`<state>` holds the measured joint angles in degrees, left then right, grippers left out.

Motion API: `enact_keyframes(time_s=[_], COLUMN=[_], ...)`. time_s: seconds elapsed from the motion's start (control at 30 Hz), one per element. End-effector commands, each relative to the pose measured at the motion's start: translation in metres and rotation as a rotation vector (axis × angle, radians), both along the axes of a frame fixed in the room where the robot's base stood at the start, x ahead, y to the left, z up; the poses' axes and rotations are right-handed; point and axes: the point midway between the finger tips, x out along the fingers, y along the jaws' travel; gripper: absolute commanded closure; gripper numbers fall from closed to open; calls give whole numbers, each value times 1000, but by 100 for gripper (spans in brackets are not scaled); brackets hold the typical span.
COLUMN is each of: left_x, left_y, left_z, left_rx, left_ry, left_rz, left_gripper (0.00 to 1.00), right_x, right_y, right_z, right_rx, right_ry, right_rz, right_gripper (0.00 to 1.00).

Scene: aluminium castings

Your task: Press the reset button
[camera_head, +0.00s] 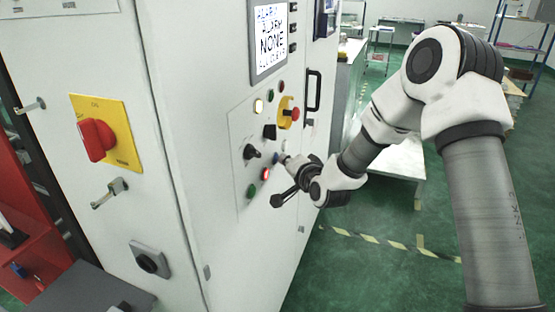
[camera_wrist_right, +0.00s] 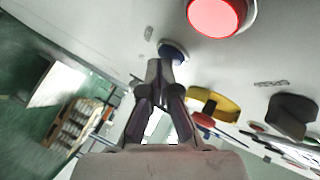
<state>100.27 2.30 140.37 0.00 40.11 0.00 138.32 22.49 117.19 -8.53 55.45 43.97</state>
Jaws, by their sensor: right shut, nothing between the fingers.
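The control panel (camera_head: 248,140) on the white cabinet carries several buttons and switches. A blue button, partly hidden, sits on it in the right wrist view (camera_wrist_right: 173,47); it also shows as a small blue spot in the head view (camera_head: 276,158). No readable label marks it as the reset button. My right gripper (camera_head: 284,158) is shut and empty, pointing at the panel. In the right wrist view its fingertips (camera_wrist_right: 160,68) overlap the blue button's lower edge; I cannot tell whether they touch it. My left gripper is not in view.
A lit red button (camera_wrist_right: 217,14) is close beside the blue one. A yellow-backed red emergency stop (camera_head: 288,112) and a black selector (camera_head: 252,152) are nearby. A screen (camera_head: 269,38) above reads "NONE". A red rotary switch (camera_head: 97,138) is on the cabinet's left face.

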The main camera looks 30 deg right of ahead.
Motion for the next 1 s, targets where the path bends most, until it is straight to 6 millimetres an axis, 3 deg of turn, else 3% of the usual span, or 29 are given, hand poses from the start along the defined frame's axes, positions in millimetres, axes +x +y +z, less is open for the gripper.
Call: enact_keyframes(time_s=[0.57,1.0], left_x=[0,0], left_y=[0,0], left_z=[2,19], left_rx=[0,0], left_ry=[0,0], left_rz=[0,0], left_gripper=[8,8], right_x=[-12,-43], right_y=[-10,-37], right_z=[0,2], right_rx=[1,5], right_ry=[-1,0], right_rz=[-1,-2], right_gripper=[100,100])
